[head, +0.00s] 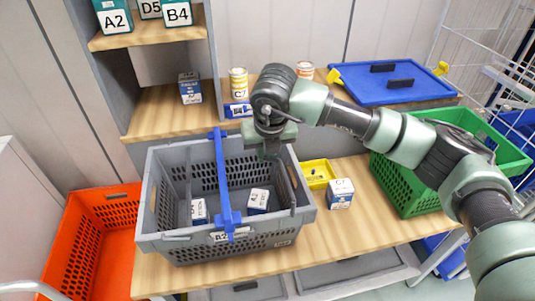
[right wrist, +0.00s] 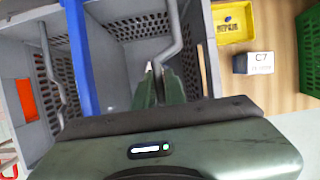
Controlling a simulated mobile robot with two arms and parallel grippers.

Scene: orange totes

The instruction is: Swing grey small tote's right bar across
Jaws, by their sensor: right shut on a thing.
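The grey small tote (head: 172,238) stands on the wooden shelf, with a label on its front. A blue bar (head: 223,185) spans its top from back to front. The grey right bar (head: 291,185) runs along the tote's right side; it also shows in the right wrist view (right wrist: 178,30). My right gripper (head: 270,153) is over the tote's back right part, shut on the right bar, with the fingers partly hidden by the hand in the right wrist view (right wrist: 157,72). A grey left bar (right wrist: 46,65) shows on the other side. My left gripper is not in view.
Small boxes (head: 258,200) lie inside the tote. A yellow bin (head: 318,181) and a C7 box (head: 341,193) stand just right of it. An orange tote (head: 80,245) is at left, a green crate (head: 395,190) at right. A blue lid (head: 390,92) lies behind my right arm.

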